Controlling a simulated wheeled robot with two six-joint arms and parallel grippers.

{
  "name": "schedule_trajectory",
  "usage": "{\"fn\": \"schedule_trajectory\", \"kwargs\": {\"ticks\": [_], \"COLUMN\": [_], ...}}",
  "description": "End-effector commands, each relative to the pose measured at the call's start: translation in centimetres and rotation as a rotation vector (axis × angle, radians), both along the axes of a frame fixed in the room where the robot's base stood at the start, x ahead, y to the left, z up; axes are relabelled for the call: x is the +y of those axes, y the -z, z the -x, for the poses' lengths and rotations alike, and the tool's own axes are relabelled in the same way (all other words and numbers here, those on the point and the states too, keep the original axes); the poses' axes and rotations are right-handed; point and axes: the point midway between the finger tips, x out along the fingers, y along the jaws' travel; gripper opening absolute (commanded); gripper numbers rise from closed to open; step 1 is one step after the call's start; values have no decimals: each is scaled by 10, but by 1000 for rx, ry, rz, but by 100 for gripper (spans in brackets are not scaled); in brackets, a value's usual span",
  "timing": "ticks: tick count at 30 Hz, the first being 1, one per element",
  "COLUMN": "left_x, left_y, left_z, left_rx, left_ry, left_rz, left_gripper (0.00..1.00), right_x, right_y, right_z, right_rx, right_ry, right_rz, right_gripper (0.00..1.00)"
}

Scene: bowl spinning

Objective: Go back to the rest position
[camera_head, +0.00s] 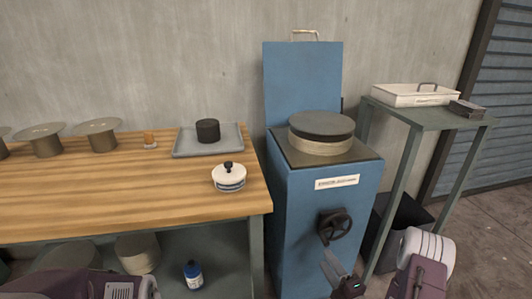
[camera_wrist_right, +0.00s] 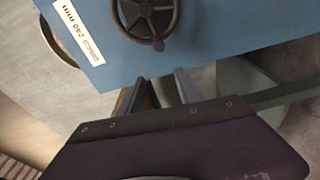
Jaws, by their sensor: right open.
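My right gripper (camera_head: 332,262) is low in front of the blue machine (camera_head: 300,225), just below the dark handwheel (camera_head: 334,225) on its front. It is apart from the wheel. In the right wrist view its two fingers (camera_wrist_right: 162,76) are spread with nothing between them, and the handwheel (camera_wrist_right: 148,16) is beyond them. A round disc with a dark top (camera_head: 321,125) lies on top of the machine. Part of my left arm shows at the bottom left of the head view, but its gripper is out of sight.
A wooden workbench (camera_head: 110,200) at left holds a lidded white pot (camera_head: 229,178), a grey tray (camera_head: 185,151) with a black cylinder, and several spools. A green stand (camera_head: 420,113) with a white case (camera_head: 405,95) is at right. Open floor (camera_head: 485,245) lies at far right.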

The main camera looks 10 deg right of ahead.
Motion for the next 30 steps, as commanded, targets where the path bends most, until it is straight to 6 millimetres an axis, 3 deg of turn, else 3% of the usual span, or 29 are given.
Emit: {"fn": "schedule_trajectory", "kwargs": {"ticks": [2, 3, 5, 7, 9, 11, 12, 15, 17, 18, 22, 27, 29, 30], "left_x": [0, 0, 0, 0, 0, 0, 0, 0, 0, 0, 0, 0, 0, 0], "left_y": [0, 0, 0, 0, 0, 0, 0, 0, 0, 0, 0, 0, 0, -23], "left_z": [0, 0, 0, 0, 0, 0, 0, 0, 0, 0, 0, 0, 0, 0], "left_rx": [0, 0, 0, 0, 0, 0, 0, 0, 0, 0, 0, 0, 0, 1], "left_ry": [0, 0, 0, 0, 0, 0, 0, 0, 0, 0, 0, 0, 0, 0], "left_rz": [0, 0, 0, 0, 0, 0, 0, 0, 0, 0, 0, 0, 0, 0], "left_gripper": [36, 36, 36, 36, 36, 36, 36, 36, 36, 36, 36, 36, 36, 36], "right_x": [54, 88, 138, 185, 209, 206, 195, 155, 131, 117, 82, 67, 75, 75], "right_y": [-19, -28, -37, -40, -30, -14, -2, 19, 26, 28, 20, -12, 1, -23], "right_z": [2, 12, 39, 85, 144, 190, 211, 230, 226, 219, 182, 126, 157, 158], "right_rx": [-41, -74, -148, -273, -461, -670, -814, -1166, -1373, 1430, 1348, 1212, 1320, 1324], "right_ry": [-227, -380, -630, -937, -1266, -1540, -1694, -1982, -2108, 2060, 1596, 1108, 1225, 1233], "right_rz": [111, 194, 350, 568, 835, 1089, 1243, 1571, 1738, -1743, -1464, -1132, -1117, -1119], "right_gripper": [41, 41, 41, 41, 41, 41, 41, 41, 41, 41, 41, 41, 41, 41]}}
